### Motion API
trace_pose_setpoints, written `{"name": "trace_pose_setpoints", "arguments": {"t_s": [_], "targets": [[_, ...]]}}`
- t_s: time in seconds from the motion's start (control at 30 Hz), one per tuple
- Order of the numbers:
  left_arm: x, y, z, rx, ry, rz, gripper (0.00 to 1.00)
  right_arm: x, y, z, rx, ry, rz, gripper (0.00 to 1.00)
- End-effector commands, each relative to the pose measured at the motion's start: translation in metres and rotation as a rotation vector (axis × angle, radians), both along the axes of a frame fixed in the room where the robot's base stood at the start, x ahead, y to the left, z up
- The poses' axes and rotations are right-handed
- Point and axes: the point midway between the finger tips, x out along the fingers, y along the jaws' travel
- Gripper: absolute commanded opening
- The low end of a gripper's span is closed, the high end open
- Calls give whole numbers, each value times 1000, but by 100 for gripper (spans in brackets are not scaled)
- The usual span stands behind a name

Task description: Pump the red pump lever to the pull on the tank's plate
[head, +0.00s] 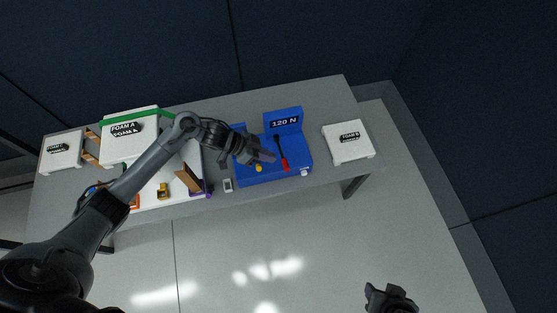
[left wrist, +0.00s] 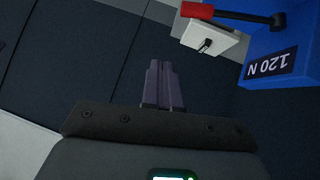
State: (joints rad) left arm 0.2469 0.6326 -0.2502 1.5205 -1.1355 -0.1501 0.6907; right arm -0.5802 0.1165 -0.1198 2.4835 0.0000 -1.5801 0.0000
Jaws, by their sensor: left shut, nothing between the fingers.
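The blue tank pump unit (head: 296,173) stands on the grey table, with an upright plate reading "120 N" (head: 284,122). The red pump lever (head: 285,163) has a dark shaft and a red grip pointing toward the table's front edge. In the left wrist view, the lever's red grip (left wrist: 198,11) and the plate (left wrist: 272,66) show at the upper right. My right gripper (head: 391,297) is at the bottom edge, well away from the table.
A white block labelled "FOAM B" (head: 349,152) sits right of the unit. Other white foam blocks (head: 130,152) are on the left, partly behind my left arm. A small grey device (head: 228,186) lies by the table's front edge. Open floor lies in front.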

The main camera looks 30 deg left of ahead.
Motion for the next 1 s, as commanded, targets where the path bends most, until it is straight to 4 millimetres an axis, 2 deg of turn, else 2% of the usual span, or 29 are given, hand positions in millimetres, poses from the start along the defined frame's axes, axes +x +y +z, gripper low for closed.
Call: {"name": "trace_pose_setpoints", "arguments": {"t_s": [0.03,0.1,0.2,0.33,0.83,1.0], "targets": [[1,13,-9,-51,4,15,0,0,0,-20,0,1,0,48],[4,30,-6,-109,1,33,0,0,0,-34,0,3,0,48],[6,53,-6,-151,-8,63,0,0,0,-49,0,5,0,48],[11,72,-10,-154,-21,100,0,0,0,-60,0,5,0,48],[10,74,-14,-151,-19,106,0,0,-1,-62,-7,2,4,48],[13,68,-18,-153,-19,106,0,0,-2,-63,-7,2,5,48]]}}
